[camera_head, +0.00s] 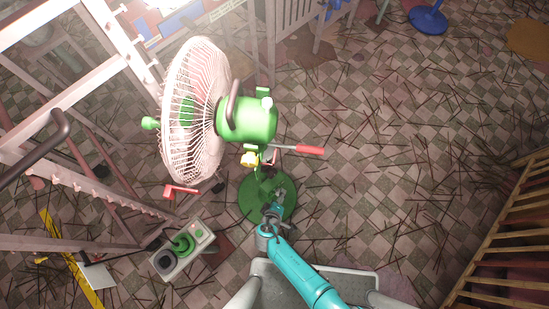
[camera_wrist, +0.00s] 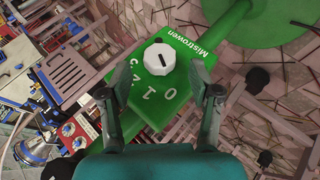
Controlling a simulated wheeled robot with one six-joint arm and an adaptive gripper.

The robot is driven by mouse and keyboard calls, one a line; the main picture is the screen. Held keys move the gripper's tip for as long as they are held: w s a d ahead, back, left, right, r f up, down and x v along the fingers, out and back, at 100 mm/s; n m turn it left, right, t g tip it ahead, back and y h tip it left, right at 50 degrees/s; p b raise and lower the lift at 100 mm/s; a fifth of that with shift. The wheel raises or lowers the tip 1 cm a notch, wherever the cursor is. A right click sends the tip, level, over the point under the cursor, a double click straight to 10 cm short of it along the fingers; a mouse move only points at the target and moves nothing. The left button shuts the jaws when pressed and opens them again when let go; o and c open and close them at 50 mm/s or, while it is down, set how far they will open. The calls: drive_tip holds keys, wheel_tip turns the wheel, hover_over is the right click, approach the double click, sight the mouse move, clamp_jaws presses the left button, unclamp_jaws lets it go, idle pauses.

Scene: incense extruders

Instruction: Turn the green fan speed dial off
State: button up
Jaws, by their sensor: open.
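The fan's green control panel (camera_wrist: 180,95) fills the middle of the wrist view, printed "Mistrowen" with the digits 3, 2, 1 and 0. A round white dial (camera_wrist: 160,59) with a short black slanted mark sits on it. Which digit the mark selects I cannot tell. My gripper (camera_wrist: 158,85) is open, its fingers on either side of the digits, with the dial ahead between them and no contact visible. In the head view, my gripper (camera_head: 281,193) is over the green fan base (camera_head: 252,207), below the green fan motor (camera_head: 255,118). The dial is not distinguishable there.
The white fan cage (camera_head: 197,110) stands left of the motor. A red-tipped lever (camera_head: 309,150) sticks out right. White frames fill the left; a wooden rail (camera_head: 505,235) is at right. Sticks litter the floor.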

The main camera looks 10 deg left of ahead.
drive_tip(key=d+v, duration=0.1)
drive_tip(key=v, duration=0.8)
drive_tip(key=shift+a, duration=0.5)
drive_tip(key=shift+s, duration=0.1)
drive_tip(key=s+d+r+m+g+y, duration=0.1)
drive_tip(key=s+d+r+m+y, duration=0.2)
drive_tip(key=d, duration=0.4)
drive_tip(key=s+d+r+m, duration=0.1)
drive_tip(key=s+d+r, duration=0.2)
drive_tip(key=s+d, duration=0.3)
drive_tip(key=s+d+r+m+t, duration=0.2)
drive_tip(key=r, duration=0.9)
drive_tip(key=s+d+r+m+t+h, duration=0.1)
drive_tip(key=s+d+r+m+t, duration=0.1)
drive_tip(key=r, duration=0.9)
drive_tip(key=s+d+r+m+t, duration=0.2)
drive_tip(key=d+r+m, duration=0.2)
drive_tip(key=r, duration=0.8)
drive_tip(key=shift+s+d+t+h, duration=0.2)
drive_tip(key=shift+t+h, duration=0.1)
drive_tip(key=shift+h, duration=0.1)
